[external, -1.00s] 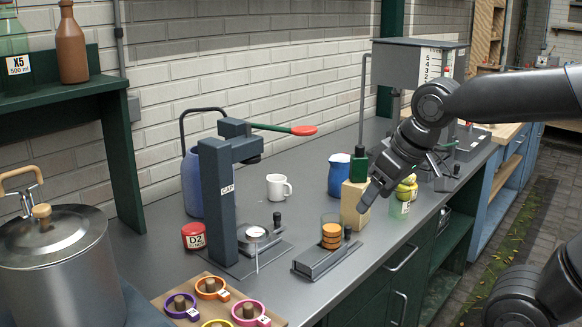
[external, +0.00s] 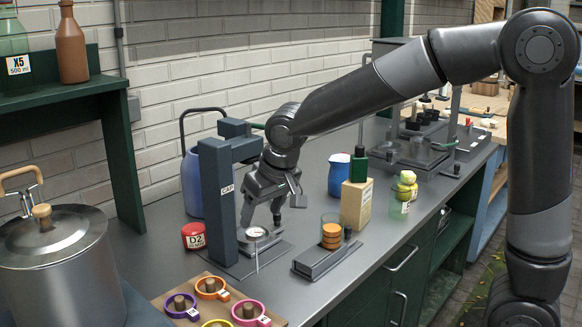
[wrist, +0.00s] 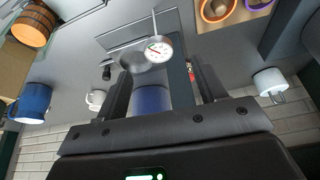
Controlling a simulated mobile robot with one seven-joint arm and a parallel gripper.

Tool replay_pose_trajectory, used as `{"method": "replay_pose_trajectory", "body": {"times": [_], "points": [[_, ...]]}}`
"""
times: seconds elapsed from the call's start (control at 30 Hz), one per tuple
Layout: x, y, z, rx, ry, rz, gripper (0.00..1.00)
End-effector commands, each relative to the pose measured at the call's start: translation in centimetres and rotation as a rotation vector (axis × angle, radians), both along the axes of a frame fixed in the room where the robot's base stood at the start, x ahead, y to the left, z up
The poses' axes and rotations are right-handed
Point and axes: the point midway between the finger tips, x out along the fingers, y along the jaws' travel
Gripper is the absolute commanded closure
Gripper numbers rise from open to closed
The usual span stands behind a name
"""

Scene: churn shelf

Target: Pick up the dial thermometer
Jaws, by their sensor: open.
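The dial thermometer has a round white dial (external: 256,233) with a metal rim and a thin stem that points toward the front. It lies at the base of the dark blue press marked CAP (external: 222,205). In the wrist view the dial (wrist: 159,48) faces the camera, with its stem pointing up the picture. My gripper (external: 261,222) is open just above the dial, its fingers pointing down. In the wrist view the gripper (wrist: 163,72) has an empty gap, and the dial is just beyond the fingertips. I cannot tell whether a finger touches it.
The press column stands close on the left of my gripper. A holder with a glass of orange discs (external: 331,236) is to the right. A board with coloured rings (external: 248,314) lies in front. A red D2 tin (external: 194,236) and a blue jug (external: 192,185) stand behind left.

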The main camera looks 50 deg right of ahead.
Motion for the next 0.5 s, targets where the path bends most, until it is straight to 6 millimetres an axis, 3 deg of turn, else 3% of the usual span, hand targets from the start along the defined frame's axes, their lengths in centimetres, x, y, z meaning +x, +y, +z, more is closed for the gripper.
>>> {"method": "replay_pose_trajectory", "body": {"times": [0.1, 0.5], "points": [[0.7, -0.1, -2.0, -0.001, 0.005, 0.000, 0.36], [2.2, -0.3, -5.6, -0.001, 0.004, 0.000, 0.36]]}}
